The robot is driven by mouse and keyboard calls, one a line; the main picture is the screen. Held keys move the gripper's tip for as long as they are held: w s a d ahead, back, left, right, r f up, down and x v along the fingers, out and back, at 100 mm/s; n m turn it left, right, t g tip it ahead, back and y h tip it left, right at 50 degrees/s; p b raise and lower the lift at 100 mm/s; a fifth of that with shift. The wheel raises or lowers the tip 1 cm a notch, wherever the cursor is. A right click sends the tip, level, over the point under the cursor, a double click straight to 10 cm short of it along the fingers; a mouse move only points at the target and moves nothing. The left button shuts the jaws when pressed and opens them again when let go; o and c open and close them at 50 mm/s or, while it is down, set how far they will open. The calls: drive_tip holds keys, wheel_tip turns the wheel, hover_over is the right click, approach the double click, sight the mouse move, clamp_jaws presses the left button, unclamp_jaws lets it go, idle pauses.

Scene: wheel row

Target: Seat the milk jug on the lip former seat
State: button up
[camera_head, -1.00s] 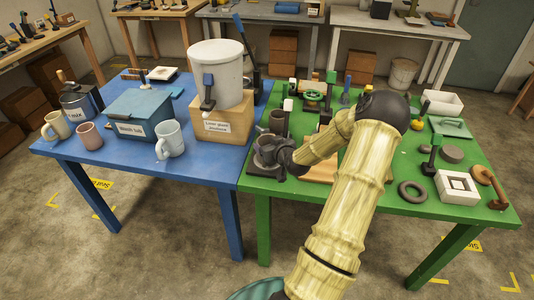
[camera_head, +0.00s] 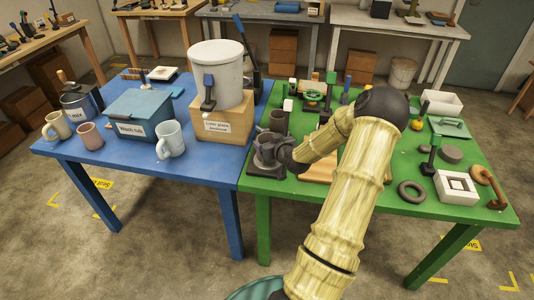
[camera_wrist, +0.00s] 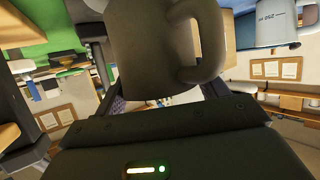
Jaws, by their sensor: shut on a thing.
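My gripper (camera_head: 277,160) is at the front left corner of the green table, near the edge by the blue table. It is shut on a dark grey-brown milk jug (camera_wrist: 150,45), whose looped handle points right in the wrist view. In the head view the jug (camera_head: 267,142) is small and partly hidden by my gripper. I cannot tell whether it touches anything below. A dark upright cylinder (camera_head: 277,119) stands just behind it. I cannot make out the lip former seat for certain.
On the blue table (camera_head: 215,172) stand a white bucket (camera_head: 217,70) on a wooden box, a blue tub (camera_head: 140,115) and several mugs. My arm hides the green table's middle.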

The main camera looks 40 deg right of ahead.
drive_tip(key=shift+r, duration=0.15)
drive_tip(key=shift+r+p, duration=3.15)
drive_tip(key=shift+r, duration=1.25)
drive_tip(key=w+a+f+n+y, duration=0.15)
drive_tip(key=a+f, duration=0.25)
drive_tip(key=a, duration=0.5)
drive_tip(key=w+a+f, duration=0.2)
drive_tip(key=a+f, duration=0.2)
drive_tip(key=a, duration=0.5)
drive_tip(key=s+a+f, duration=0.2)
drive_tip(key=a+f, duration=0.1)
drive_tip(key=a, duration=0.4)
drive_tip(key=s+a+f+n+y, duration=0.1)
drive_tip(key=s+a+f, duration=0.2)
drive_tip(key=a, duration=0.5)
drive_tip(key=shift+a+f+t, duration=0.3)
drive_tip(key=shift+f, duration=0.5)
drive_tip(key=shift+w+y, duration=0.15)
drive_tip(key=shift+y, duration=0.1)
